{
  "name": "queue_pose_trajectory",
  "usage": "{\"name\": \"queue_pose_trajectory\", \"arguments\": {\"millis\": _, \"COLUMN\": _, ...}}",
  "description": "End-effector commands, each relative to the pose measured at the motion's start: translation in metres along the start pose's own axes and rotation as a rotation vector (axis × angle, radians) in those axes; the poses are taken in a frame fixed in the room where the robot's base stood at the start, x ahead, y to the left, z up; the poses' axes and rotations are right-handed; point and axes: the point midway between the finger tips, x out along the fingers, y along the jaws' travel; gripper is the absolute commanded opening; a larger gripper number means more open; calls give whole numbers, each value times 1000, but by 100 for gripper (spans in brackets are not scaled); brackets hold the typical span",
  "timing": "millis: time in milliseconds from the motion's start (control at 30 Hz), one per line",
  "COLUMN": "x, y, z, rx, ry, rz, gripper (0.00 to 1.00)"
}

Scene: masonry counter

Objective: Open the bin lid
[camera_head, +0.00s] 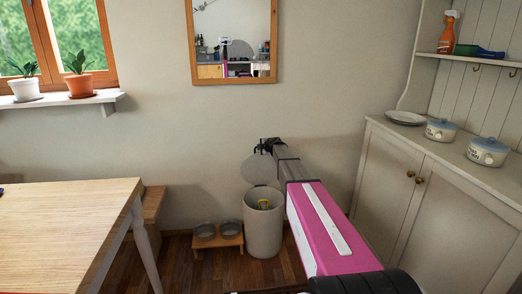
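The bin (263,230) is a pale cylinder standing on the floor near the wall. Its round grey lid (254,170) stands raised, upright behind the bin's open mouth. Something small and yellow shows inside the bin. My arm reaches forward from the lower right, and my dark gripper (262,146) is at the top edge of the raised lid. I cannot tell whether it touches the lid, and its fingers are too small to read as open or shut.
A low wooden stand (218,239) with two bowls is left of the bin. A wooden table (65,225) and a bench (153,205) are further left. A cream cabinet (390,185) with pots is at right. A mirror (233,80) hangs above.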

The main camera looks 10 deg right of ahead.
Motion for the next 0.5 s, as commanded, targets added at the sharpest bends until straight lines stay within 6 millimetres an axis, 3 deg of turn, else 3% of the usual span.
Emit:
{"name": "queue_pose_trajectory", "arguments": {"millis": 433, "x": 8, "y": 7, "z": 3, "rx": 0, "ry": -5, "rz": 9, "gripper": 0}}
{"name": "queue_pose_trajectory", "arguments": {"millis": 500, "x": 8, "y": 7, "z": 4, "rx": 0, "ry": -5, "rz": 9, "gripper": 29}}
